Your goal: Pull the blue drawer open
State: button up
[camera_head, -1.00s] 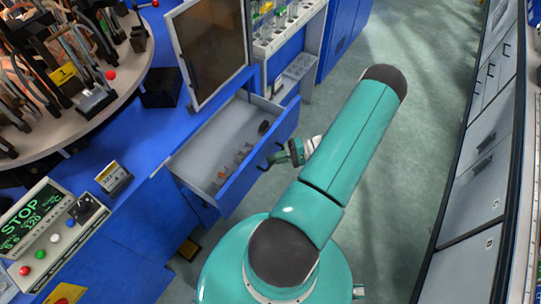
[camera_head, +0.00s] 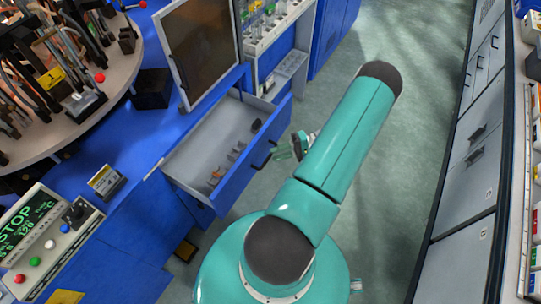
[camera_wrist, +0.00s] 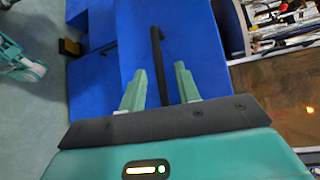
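The blue drawer (camera_head: 232,188) stands pulled out from the blue bench in the head view, its grey inside showing. A black bar handle (camera_head: 262,164) is on its front. In the wrist view the blue front (camera_wrist: 203,45) and the upright black handle (camera_wrist: 157,50) are straight ahead. My gripper (camera_head: 281,153) is just outside the drawer front, with a small gap to the handle in the head view. In the wrist view its two green fingers (camera_wrist: 160,88) are spread apart, with the handle showing between them. Nothing is held.
Small items and a dark round piece (camera_head: 256,124) lie in the drawer. A dark-panelled screen (camera_head: 201,52) stands above it. A control box (camera_head: 45,238) and a round rack table (camera_head: 122,88) are at left. Grey cabinets (camera_head: 470,165) line the right. The floor between is clear.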

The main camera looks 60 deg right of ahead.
jog(key=v, duration=1)
jog(key=w+a+r+n+g+h, duration=0.3)
jog(key=w+a+r+g, duration=0.4)
jog(key=w+r, duration=0.4)
jog(key=w+a+r+n+g+h, duration=0.2)
jog(key=w+a+r+g, duration=0.2)
jog(key=w+a+r, duration=0.65)
jog(key=s+a+r+n+h, duration=0.25)
jog(key=a+r+h, duration=0.25)
jog(key=a+r, duration=0.7)
jog(key=s+a+r+n+t+h, duration=0.1)
jog(key=s+a+r+t, duration=0.1)
jog(key=a, duration=0.4)
jog(key=s+a+r+n+t, duration=0.1)
jog(key=s+a+r+t, duration=0.2)
jog(key=a, duration=0.3)
jog(key=shift+a+r+n+t+h, duration=0.15)
jog(key=shift+r+n+t+h, duration=0.2)
jog(key=shift+r, duration=0.25)
